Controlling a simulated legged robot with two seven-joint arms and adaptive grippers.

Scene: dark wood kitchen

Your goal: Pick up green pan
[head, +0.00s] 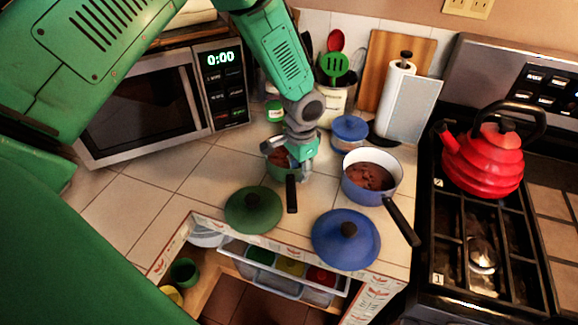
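The green pan (283,171) stands on the tiled counter below my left arm, with brown contents inside. Its black handle (291,195) points toward the front. My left gripper (303,164) is down at the pan's right rim and hides part of the pan. Its fingers are small and overlap the pan, so I cannot tell whether they are open or shut on the rim. A green lid (253,210) with a dark knob lies on the counter just in front of the pan, at left. My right gripper is not in view.
A blue pan (371,178) with a black handle stands to the right, with a blue lid (346,240) in front. An open drawer (285,275) lies below the counter edge. A microwave (150,105) is left; a red kettle (483,150) sits on the stove. Counter left of the green pan is clear.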

